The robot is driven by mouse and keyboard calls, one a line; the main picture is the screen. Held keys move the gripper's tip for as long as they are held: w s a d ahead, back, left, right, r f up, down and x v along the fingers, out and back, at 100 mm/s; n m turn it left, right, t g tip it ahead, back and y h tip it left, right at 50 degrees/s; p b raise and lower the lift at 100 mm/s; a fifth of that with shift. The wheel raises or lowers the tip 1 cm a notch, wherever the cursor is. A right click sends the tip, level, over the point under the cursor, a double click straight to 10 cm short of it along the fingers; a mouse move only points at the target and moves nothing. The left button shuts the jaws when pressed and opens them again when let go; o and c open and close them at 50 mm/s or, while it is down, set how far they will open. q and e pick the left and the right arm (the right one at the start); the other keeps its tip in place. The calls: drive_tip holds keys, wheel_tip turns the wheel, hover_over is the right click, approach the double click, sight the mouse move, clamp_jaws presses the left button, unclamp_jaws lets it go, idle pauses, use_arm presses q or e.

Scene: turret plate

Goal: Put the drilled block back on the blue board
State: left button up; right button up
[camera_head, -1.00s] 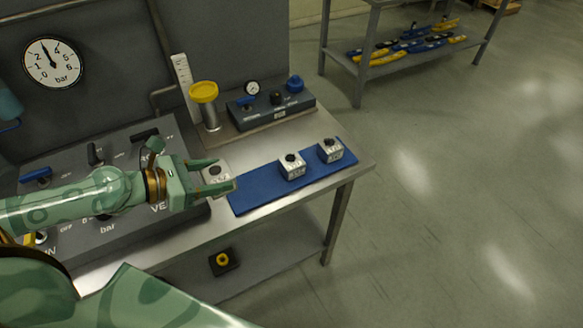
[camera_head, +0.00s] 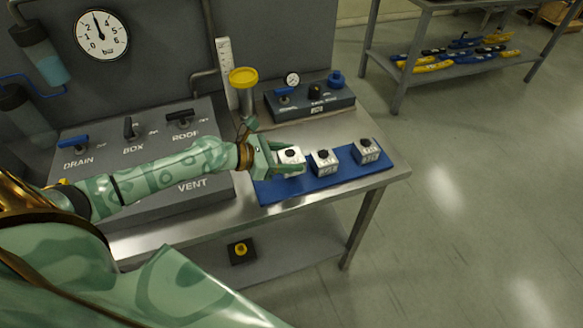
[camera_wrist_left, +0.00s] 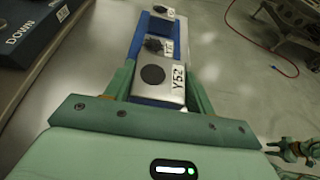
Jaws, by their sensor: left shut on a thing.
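The drilled block (camera_head: 291,157) is a pale metal block with a dark round hole on top. My left gripper (camera_head: 289,162) is shut on it, a finger on each side, at the left end of the blue board (camera_head: 328,183). In the left wrist view the block (camera_wrist_left: 154,76) shows a Y52 label between the fingers (camera_wrist_left: 157,88). Whether its underside touches the board is hidden. Two similar blocks stand on the board, a middle one (camera_head: 324,163) and a right one (camera_head: 366,151).
A grey valve panel (camera_head: 150,165) lies left of the board. Behind the board are a dark gauge box (camera_head: 312,101) and a yellow-topped cylinder (camera_head: 243,80). The steel table's front edge (camera_head: 345,196) runs close before the board.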

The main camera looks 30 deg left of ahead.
use_arm(q)
drive_tip(key=shift+w+f, duration=0.15)
drive_tip(key=shift+w, duration=0.05)
drive_tip(key=f, duration=0.1)
drive_tip(key=f+b, duration=0.2)
drive_tip(key=f, duration=0.1)
drive_tip(key=shift+w+d, duration=0.2)
drive_tip(key=shift+w, duration=0.1)
drive_tip(key=shift+r, duration=0.15)
drive_tip(key=shift+s+f, duration=0.1)
drive_tip(key=shift+f, duration=0.1)
drive_tip(key=o, duration=1.4)
